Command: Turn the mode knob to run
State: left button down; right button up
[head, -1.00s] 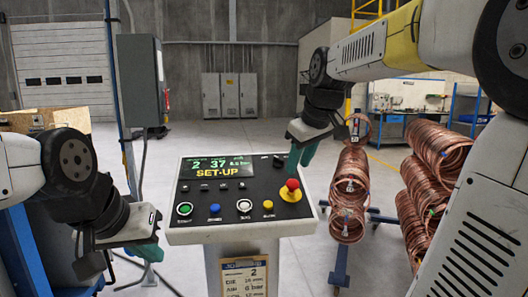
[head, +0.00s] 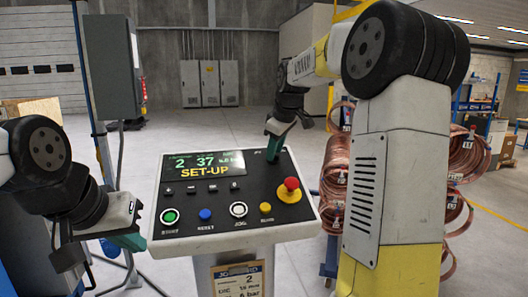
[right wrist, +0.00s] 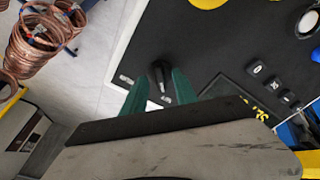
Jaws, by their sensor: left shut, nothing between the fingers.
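The black mode knob (right wrist: 162,76) shows in the right wrist view on the dark panel, with small labels on both sides of it. My right gripper (right wrist: 157,85) is open, with one green finger on each side of the knob; I cannot tell whether they touch it. In the head view the right gripper (head: 277,150) is at the panel's far right corner and hides the knob. The display (head: 203,166) on the control panel (head: 240,238) reads SET-UP. My left gripper (head: 132,240) is shut and empty beside the panel's left front corner.
A red emergency button (head: 290,186) on a yellow base stands up near the panel's right edge. A row of buttons, including a green one (head: 170,216), lies along the front. Copper coils (head: 335,165) stand to the right, partly behind my right arm. A grey cabinet (head: 114,65) is at left.

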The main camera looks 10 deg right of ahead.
jog(key=shift+w+f, duration=0.15)
jog(key=shift+f, duration=0.2)
grip_shut()
